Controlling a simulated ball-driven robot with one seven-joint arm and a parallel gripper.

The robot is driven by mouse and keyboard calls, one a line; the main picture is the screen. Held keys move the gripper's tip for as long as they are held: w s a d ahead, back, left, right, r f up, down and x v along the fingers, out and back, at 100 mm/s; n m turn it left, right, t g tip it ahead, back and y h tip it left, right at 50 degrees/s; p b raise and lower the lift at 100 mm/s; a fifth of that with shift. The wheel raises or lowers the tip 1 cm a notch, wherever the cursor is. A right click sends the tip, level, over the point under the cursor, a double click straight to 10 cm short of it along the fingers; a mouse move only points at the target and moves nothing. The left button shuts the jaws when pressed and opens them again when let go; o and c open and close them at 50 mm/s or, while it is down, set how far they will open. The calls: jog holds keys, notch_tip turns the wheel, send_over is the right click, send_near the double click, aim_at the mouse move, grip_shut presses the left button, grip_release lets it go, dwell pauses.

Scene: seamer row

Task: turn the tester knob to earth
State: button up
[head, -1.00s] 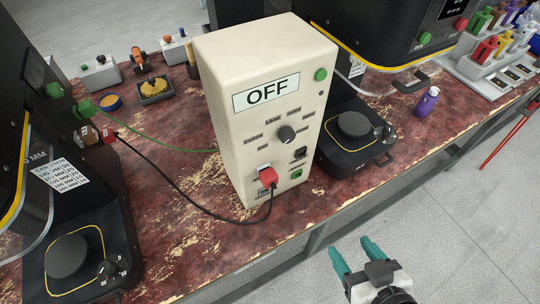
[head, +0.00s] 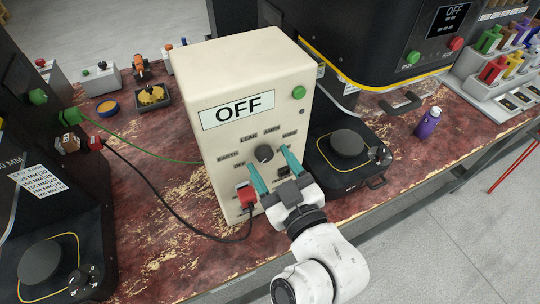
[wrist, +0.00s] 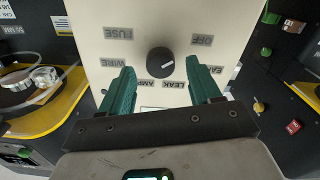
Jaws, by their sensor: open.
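The cream tester box (head: 265,85) stands on the bench with its display (head: 237,110) reading OFF. Its dark round knob (head: 264,153) is on the front face and also shows in the wrist view (wrist: 160,61). The EARTH label (head: 228,156) is next to OFF, up and left of the knob's lower left in the head view. My gripper (head: 268,161) is open, its teal fingers pointing at the face, one each side of the knob and apart from it.
A red plug (head: 245,194) with a black cable sits low on the tester face, near my left finger. A green button (head: 298,92) is at upper right. Black seamers stand either side. A purple bottle (head: 428,123) is on the right of the bench.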

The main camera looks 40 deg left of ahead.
jog(key=shift+w+a, duration=0.2)
jog(key=shift+a, duration=0.4)
jog(key=shift+c, duration=0.4)
jog(key=c, duration=1)
jog(key=shift+o, duration=0.2)
jog(key=shift+m, duration=0.5)
jog(key=m+p, duration=0.1)
jog(key=m, duration=0.3)
jog(key=shift+m, duration=0.3)
jog(key=m+p, duration=0.2)
jog(key=m, duration=0.2)
jog(key=shift+w, duration=0.1)
jog(key=shift+f+m, duration=0.1)
jog(key=shift+m, duration=0.2)
